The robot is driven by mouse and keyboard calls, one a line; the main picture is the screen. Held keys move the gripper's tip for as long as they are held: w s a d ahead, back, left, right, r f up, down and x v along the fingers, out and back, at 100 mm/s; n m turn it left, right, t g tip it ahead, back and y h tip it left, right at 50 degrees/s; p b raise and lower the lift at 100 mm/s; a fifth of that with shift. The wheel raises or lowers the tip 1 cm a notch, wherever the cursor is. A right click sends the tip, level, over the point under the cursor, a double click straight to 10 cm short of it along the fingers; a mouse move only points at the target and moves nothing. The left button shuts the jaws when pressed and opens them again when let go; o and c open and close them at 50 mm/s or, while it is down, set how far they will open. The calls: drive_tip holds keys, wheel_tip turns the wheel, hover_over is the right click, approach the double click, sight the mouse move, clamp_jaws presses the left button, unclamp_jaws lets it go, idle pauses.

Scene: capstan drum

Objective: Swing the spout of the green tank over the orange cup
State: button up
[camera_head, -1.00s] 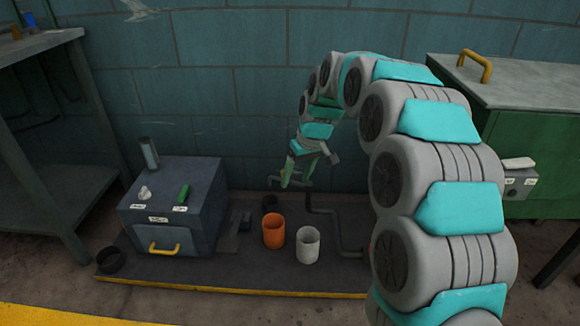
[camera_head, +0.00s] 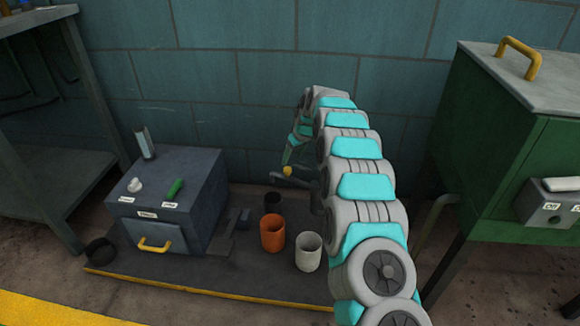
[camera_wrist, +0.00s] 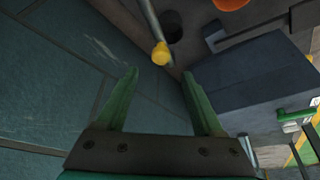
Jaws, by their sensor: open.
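The green tank (camera_head: 510,150) stands at the right in the head view. A grey spout pipe (camera_head: 302,183) with a yellow knob (camera_head: 287,170) lies low by the wall; my arm hides its link to the tank. The orange cup (camera_head: 272,235) stands on the dark platform, in front of the pipe and apart from it. My gripper (camera_wrist: 160,73) is open and empty. In the wrist view the yellow knob (camera_wrist: 160,54) is just beyond the fingertips, between their lines, at the end of the pipe (camera_wrist: 150,22). The orange cup's edge (camera_wrist: 230,4) shows at the top.
A white cup (camera_head: 308,252) stands right of the orange cup, and a black cup (camera_head: 273,202) behind it. A dark grey box (camera_head: 150,210) with a yellow handle and a green lever stands left. A shelf (camera_head: 45,150) is at the far left. The wall is close behind.

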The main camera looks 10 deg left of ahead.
sight(288, 168)
drive_tip(key=x, duration=0.7)
drive_tip(key=shift+f, duration=0.25)
clamp_jaws()
idle(0.3)
idle(0.9)
